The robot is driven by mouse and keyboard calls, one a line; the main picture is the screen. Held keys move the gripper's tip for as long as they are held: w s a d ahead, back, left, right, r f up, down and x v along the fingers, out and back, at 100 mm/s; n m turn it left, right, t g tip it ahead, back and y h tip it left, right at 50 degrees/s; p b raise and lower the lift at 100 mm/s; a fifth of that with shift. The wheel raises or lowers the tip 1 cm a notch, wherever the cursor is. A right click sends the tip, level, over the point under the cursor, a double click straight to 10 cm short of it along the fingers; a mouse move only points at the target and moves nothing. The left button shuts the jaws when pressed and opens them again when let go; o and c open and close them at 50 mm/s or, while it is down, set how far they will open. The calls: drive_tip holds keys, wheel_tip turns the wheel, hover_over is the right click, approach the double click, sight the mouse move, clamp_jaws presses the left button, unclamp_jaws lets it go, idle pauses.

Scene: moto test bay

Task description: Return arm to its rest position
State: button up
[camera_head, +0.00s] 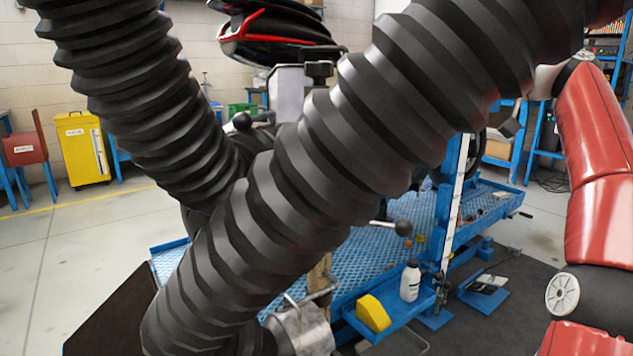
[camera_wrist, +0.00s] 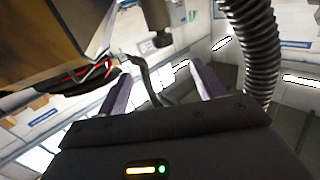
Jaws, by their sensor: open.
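In the wrist view my gripper (camera_wrist: 160,80) is open, with its two purplish fingers spread apart. No object is held between them. A dark curved cable or lever shows behind the gap. The view is tilted, with ceiling lights and wall signs behind. In the head view I cannot make out my gripper. Red padded arm links stand at the right edge there.
A thick black ribbed hose (camera_head: 300,190) crosses the head view close up, hiding much of the blue lift table (camera_head: 390,250). A white bottle (camera_head: 410,281) and a yellow block (camera_head: 373,313) sit at its front. A grey ribbed hose (camera_wrist: 258,45) is right of my fingers. A yellow cabinet (camera_head: 82,150) stands left.

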drive_tip(key=s+a+f+m+h, duration=0.3)
drive_tip(key=a+f+m+h, duration=0.5)
drive_tip(key=a+f, duration=0.65)
drive_tip(key=s+d+f+m+h, duration=0.2)
drive_tip(key=s+d+f+h, duration=0.1)
drive_tip(key=s+f, duration=0.5)
drive_tip(key=s+d+f+m+h, duration=0.2)
drive_tip(key=s+d+f+h, duration=0.1)
drive_tip(key=s+f, duration=0.5)
drive_tip(key=s+d+f+m+h, duration=0.2)
drive_tip(key=s+d+f+h, duration=0.1)
drive_tip(key=s+f, duration=0.5)
wheel_tip(320, 180, down, 2)
drive_tip(key=shift+s+d+f+t, duration=0.25)
drive_tip(key=shift+t, duration=0.15)
